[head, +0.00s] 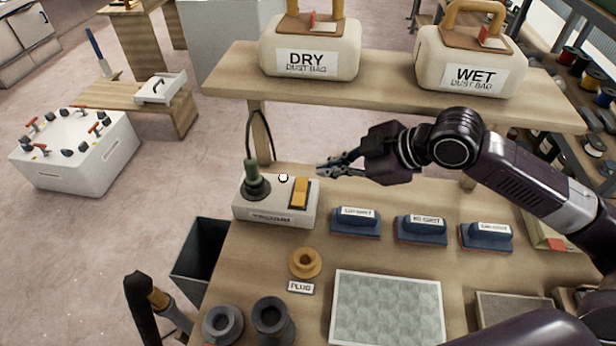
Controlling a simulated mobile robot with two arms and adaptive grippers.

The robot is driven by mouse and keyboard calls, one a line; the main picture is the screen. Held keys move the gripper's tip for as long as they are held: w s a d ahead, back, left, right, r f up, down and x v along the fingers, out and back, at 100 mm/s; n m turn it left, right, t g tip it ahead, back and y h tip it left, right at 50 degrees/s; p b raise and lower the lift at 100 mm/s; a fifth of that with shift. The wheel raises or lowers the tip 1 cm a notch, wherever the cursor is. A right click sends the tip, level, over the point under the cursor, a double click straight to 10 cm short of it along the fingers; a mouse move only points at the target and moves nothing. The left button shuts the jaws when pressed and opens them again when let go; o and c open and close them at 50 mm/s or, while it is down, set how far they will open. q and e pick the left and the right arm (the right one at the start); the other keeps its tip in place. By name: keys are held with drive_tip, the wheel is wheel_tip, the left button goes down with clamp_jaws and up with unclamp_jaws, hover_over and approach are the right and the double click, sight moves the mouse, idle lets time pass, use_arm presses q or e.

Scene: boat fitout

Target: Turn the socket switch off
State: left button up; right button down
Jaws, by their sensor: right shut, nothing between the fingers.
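A pale box labelled VACUUM (275,214) stands at the back left of the workbench. On its top right sits an orange rocker switch (299,193); I cannot tell which way it is tipped. A green plug (253,180) with a dark cable stands in the round socket on the box's left. A small round pale spot, perhaps a lamp (283,178), lies between them. My right gripper (321,169) is shut and empty, its tips pointing left. In the picture the tips are just above and right of the switch, apparently apart from it. My left gripper is not in view.
A shelf (225,76) with DRY (310,50) and WET (472,62) dust bags stands above and behind. Blue sanding blocks (355,221) lie right of the box. A tan ring (305,262) by the PLUG label and grey fittings (223,323) lie in front.

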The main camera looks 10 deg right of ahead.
sight(300, 183)
drive_tip(key=p+x, duration=0.1)
drive_tip(key=x, duration=0.5)
drive_tip(key=shift+w+a+f, duration=0.15)
drive_tip(key=shift+w+a, duration=0.05)
drive_tip(key=shift+a, duration=0.15)
drive_tip(key=f, duration=0.1)
drive_tip(key=w+f+p, duration=0.1)
drive_tip(key=shift+d+f, duration=0.25)
drive_tip(key=shift+w+d+f, duration=0.2)
drive_tip(key=shift+f, duration=0.5)
drive_tip(key=shift+w, duration=0.1)
drive_tip(key=shift+w+d+f+g, duration=0.1)
drive_tip(key=shift+w+f+g, duration=0.1)
drive_tip(key=shift+g, duration=0.1)
drive_tip(key=shift+f+m, duration=0.2)
drive_tip(key=shift+m, duration=0.1)
drive_tip(key=shift+p, duration=0.3)
